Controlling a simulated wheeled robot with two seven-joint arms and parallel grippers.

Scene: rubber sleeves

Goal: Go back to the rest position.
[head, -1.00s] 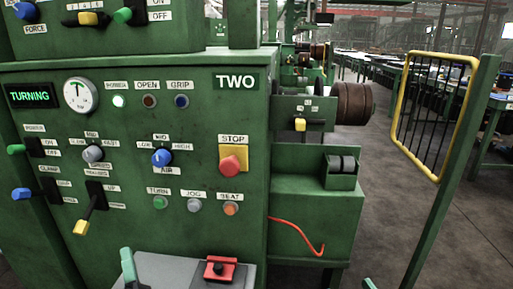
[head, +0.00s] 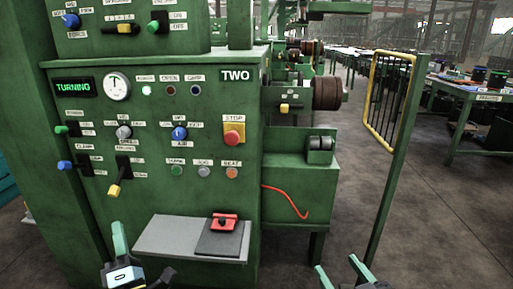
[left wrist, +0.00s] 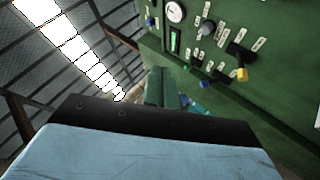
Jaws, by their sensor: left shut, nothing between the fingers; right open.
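My left gripper (head: 120,240) is in the lower left of the head view, in front of the green machine's lower panel. In the left wrist view its green fingers (left wrist: 163,88) are together with nothing between them. My right gripper (head: 342,272) is at the bottom edge of the head view, right of the machine. Its fingers are apart and empty, and most of it is cut off by the frame. Both grippers look clear of the controls.
The green machine (head: 90,205) carries switches, knobs, a red stop button (head: 233,137) and a lit TURNING display (head: 75,87). A grey shelf (head: 180,236) juts out below. A yellow-framed guard (head: 374,100) stands at right on a green post. Open floor lies beyond.

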